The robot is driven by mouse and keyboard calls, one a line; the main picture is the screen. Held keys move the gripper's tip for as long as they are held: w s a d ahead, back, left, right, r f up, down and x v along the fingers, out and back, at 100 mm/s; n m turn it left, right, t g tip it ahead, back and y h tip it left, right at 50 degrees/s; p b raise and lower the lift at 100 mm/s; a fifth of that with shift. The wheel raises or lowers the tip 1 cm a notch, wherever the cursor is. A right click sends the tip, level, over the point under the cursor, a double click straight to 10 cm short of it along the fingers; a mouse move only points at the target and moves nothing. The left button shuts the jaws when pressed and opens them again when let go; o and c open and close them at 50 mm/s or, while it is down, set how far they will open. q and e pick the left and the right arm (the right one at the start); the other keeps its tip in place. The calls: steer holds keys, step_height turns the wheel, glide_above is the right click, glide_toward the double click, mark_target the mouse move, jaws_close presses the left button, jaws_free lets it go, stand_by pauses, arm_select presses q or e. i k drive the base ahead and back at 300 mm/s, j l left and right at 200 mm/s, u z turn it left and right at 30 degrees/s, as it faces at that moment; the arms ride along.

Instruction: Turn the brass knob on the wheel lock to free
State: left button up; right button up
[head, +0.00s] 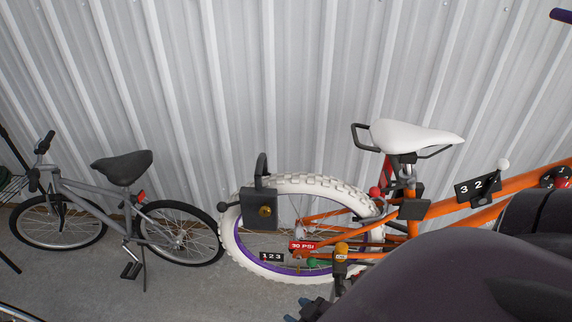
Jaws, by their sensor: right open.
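The wheel lock (250,219) is a dark box with a black shackle on top. It sits at the rear wheel (230,240) of the orange bike, over the white tyre. The brass knob (265,211) is on the lock's front face, and its setting is too small to read. My right gripper (306,311) is partly visible at the bottom edge, below and to the right of the lock and apart from it. It is open, and much of it is hidden by my arm or cut off. My left gripper is out of view.
The orange bike (448,206) has a white saddle (415,137), number plates, a red 30 PSI tag (303,246) and a yellow-topped part (341,254) near the wheel. A grey bike (90,187) stands left. A corrugated wall (290,80) is behind.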

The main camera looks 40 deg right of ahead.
mark_target(263, 211)
steer(key=i+j+z, duration=0.1)
steer(key=z, duration=0.25)
steer(key=i+j+z, duration=0.1)
steer(key=j+z, duration=0.25)
steer(key=i+j+z, duration=0.1)
steer(key=z, duration=0.25)
